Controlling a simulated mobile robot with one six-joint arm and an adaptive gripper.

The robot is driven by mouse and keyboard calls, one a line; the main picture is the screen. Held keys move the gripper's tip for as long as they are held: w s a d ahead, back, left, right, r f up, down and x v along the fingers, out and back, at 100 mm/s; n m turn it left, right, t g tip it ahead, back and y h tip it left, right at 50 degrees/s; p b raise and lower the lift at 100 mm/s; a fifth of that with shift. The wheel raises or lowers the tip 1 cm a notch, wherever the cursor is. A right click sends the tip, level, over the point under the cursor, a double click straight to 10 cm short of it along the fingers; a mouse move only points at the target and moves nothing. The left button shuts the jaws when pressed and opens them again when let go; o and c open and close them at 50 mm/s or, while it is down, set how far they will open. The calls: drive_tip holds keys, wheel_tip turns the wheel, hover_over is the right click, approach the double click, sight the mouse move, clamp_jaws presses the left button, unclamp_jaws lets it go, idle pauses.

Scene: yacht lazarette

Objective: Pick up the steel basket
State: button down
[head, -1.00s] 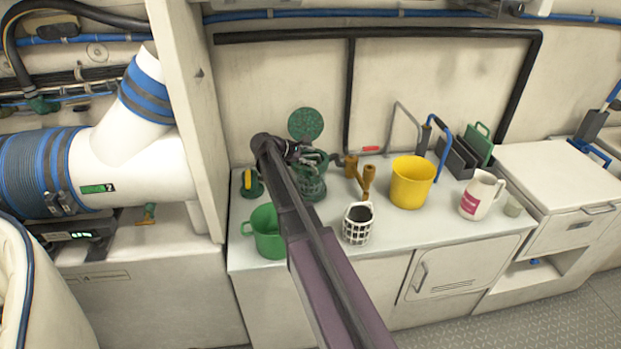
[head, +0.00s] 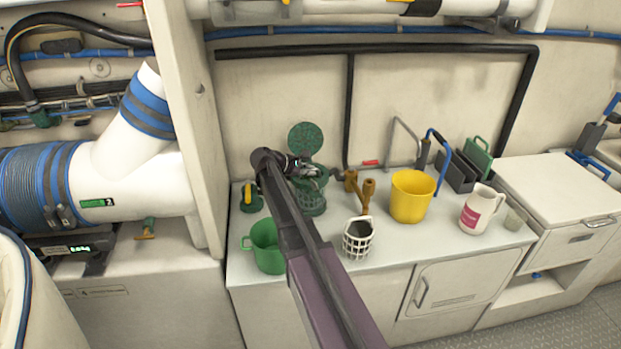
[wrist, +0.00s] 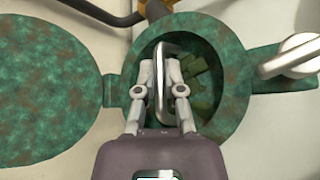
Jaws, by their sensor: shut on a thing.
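The steel basket shows in the wrist view as a bright metal loop handle (wrist: 161,72) standing up inside a round green strainer housing (wrist: 240,105). My gripper (wrist: 162,78) has its two fingers on either side of this loop and is shut on it. The basket's body is mostly hidden by my gripper and the housing's rim. In the head view my gripper (head: 308,170) is at the mouth of the green housing (head: 313,202), and the basket cannot be made out there. The housing's round green lid (head: 304,138) is swung open.
A green mug (head: 268,250), a white lattice holder (head: 357,243), brown fittings (head: 368,188), a yellow bucket (head: 411,200) and a white jug (head: 476,212) stand on the counter. A wall panel (head: 203,120) rises on the left. A white handle (wrist: 290,55) juts beside the housing.

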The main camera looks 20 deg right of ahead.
drive_tip(key=shift+r, duration=0.1)
wheel_tip(320, 180, up, 18)
drive_tip(key=p, duration=1.8)
idle(0.3)
